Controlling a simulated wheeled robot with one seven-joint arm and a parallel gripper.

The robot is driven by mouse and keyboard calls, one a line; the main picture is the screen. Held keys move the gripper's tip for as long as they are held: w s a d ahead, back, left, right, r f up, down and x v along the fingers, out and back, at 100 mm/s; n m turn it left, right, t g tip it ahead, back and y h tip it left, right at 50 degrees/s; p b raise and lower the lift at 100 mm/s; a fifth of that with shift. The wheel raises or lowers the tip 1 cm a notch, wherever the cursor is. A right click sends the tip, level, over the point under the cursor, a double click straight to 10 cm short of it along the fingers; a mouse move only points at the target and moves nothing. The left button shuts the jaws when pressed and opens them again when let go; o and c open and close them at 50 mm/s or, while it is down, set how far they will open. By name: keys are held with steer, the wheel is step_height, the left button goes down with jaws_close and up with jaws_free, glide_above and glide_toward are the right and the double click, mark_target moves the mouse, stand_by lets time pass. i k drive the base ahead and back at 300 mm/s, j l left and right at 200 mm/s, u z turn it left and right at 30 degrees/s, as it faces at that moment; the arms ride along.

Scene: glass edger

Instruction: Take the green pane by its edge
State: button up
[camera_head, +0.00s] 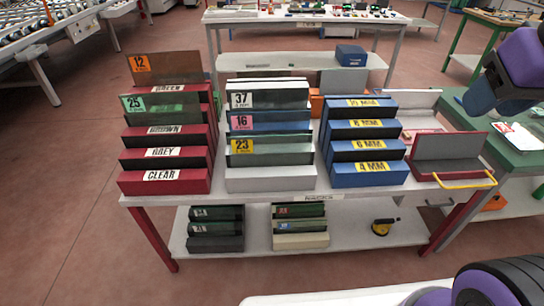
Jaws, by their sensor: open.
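A stepped red rack (165,184) stands at the left of the white table, its steps labelled GREEN, BROWN, GREY and CLEAR from back to front. A dark green-tinted pane with a green 25 label (172,104) stands upright in it, above the BROWN step. Behind it, above the GREEN step, stands a brownish pane with an orange 12 label (178,67). Parts of my purple arm show at the right; my gripper is out of view.
A stepped blue rack (368,178) with yellow millimetre labels and a grey-and-red holder with a yellow handle (448,146) stand further right. The lower shelf (355,236) holds small racks and a yellow-black tool (382,227). A green table (522,158) adjoins at right. The floor at left is clear.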

mark_target(171, 108)
steer(key=i+j+u, duration=0.4)
steer(key=j, duration=0.15)
steer(key=i+j+u, duration=0.75)
steer(key=i, duration=0.3)
